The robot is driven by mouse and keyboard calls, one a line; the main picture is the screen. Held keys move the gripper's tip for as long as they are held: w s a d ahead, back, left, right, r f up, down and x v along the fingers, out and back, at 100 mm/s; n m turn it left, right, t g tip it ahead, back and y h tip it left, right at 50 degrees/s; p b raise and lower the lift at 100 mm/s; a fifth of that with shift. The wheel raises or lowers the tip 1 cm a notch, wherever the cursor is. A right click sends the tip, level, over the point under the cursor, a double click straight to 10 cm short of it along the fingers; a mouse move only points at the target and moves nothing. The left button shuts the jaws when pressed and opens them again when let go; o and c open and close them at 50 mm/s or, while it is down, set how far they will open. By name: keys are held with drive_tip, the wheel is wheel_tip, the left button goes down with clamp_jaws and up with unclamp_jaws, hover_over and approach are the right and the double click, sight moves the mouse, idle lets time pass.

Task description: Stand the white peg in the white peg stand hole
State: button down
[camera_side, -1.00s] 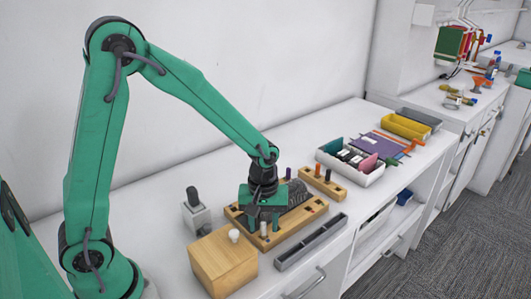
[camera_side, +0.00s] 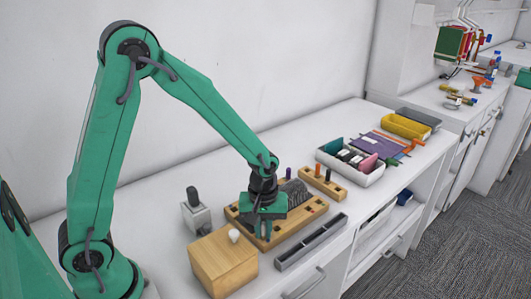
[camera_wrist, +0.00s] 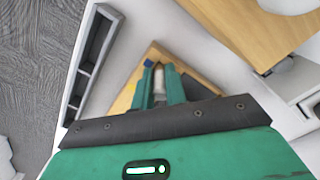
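The white peg (camera_wrist: 159,88) is between the two green fingers of my gripper (camera_wrist: 160,78) in the wrist view. It fills the gap, and the fingers look shut on it. In the side view my gripper (camera_side: 264,230) is low over the wooden board (camera_side: 303,222), and its fingers hide the peg. The board has several dark holes and a dark grey ridged piece (camera_side: 295,193) behind the gripper. I cannot tell which hole is the white one, or whether the peg's lower end sits in a hole.
A wooden box (camera_side: 222,266) with a white cone-like piece (camera_side: 234,236) on top stands at front left. A white block (camera_side: 195,218) with a dark upright piece is behind it. A grey slotted tray (camera_side: 312,243) lies in front. A wooden rail (camera_side: 335,190) and a white bin (camera_side: 365,174) stand behind.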

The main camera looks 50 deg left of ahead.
drive_tip(key=shift+r, duration=0.1)
idle(0.3)
drive_tip(key=shift+r, duration=0.7)
drive_tip(key=r, duration=0.3)
drive_tip(key=shift+s+d, duration=0.25)
drive_tip(key=shift+d, duration=0.15)
drive_tip(key=s+d+r, duration=0.6)
drive_tip(key=d, duration=0.2)
drive_tip(key=shift+s+d+r, duration=0.2)
drive_tip(key=shift+s+r, duration=0.05)
drive_tip(key=shift+s, duration=0.15)
drive_tip(key=shift+w, duration=0.15)
drive_tip(key=w+n, duration=0.3)
drive_tip(key=w, duration=2.7)
drive_tip(key=shift+w+d+n, duration=0.15)
drive_tip(key=shift+d+n, duration=0.05)
drive_tip(key=shift+n, duration=0.2)
drive_tip(key=shift+r, duration=0.1)
